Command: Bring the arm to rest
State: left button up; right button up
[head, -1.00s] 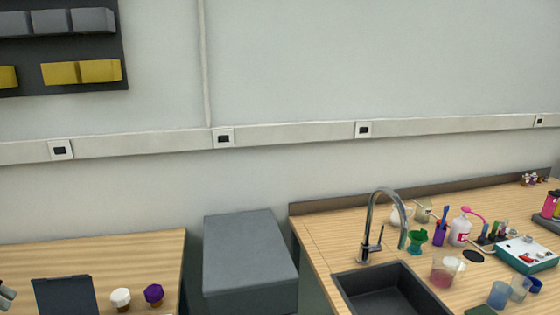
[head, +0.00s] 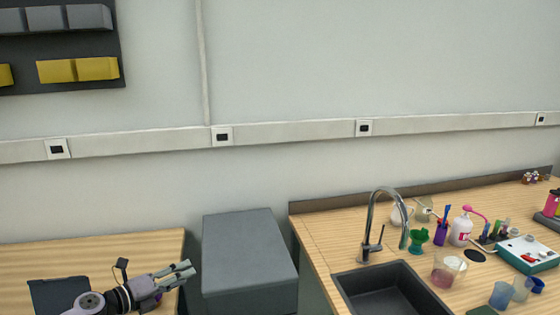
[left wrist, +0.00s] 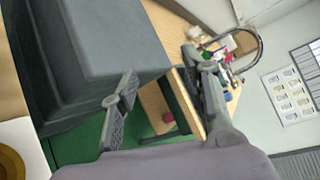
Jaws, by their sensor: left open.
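My left gripper (head: 191,270) is over the left wooden table near its right edge, pointing right toward the grey box. Its fingers are apart with nothing between them. In the left wrist view, the two open fingers (left wrist: 163,72) frame the gap beside the grey box. My right gripper is in neither view.
A grey box (head: 248,252) stands right of the left table (head: 100,250), close to the gripper's tips. A dark panel (head: 55,293) is by my left forearm. Further right is a counter with a sink (head: 395,290), a tap (head: 371,215) and several bottles and cups.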

pick_arm(q)
jog(key=s+d+n+t+y, duration=0.2)
jog(key=s+d+n+t, duration=0.15)
jog(key=d+n, duration=0.3)
jog(key=s+f+n+g+y, duration=0.2)
jog(key=s+f+n+g, duration=0.25)
jog(key=s+n, duration=0.6)
jog(key=s+f+n+g+y, duration=0.3)
jog(key=s+f+n+g, duration=0.15)
jog(key=s, duration=1.15)
jog(key=s+f+n+g+y, duration=0.25)
jog(key=s+f+n, duration=0.4)
jog(key=s, duration=0.65)
notch_tip(320, 180, down, 28)
jog(key=s+n+g+b, duration=0.1)
jog(key=s+g+b, duration=0.1)
jog(key=s+a+f+g, duration=0.1)
jog(key=s+a+f, duration=0.2)
jog(key=s+f, duration=1.2)
jog(key=shift+s+a+b, duration=0.3)
jog(key=shift+a+b, duration=0.05)
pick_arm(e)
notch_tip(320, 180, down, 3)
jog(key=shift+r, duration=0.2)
pick_arm(q)
jog(key=shift+c, duration=0.4)
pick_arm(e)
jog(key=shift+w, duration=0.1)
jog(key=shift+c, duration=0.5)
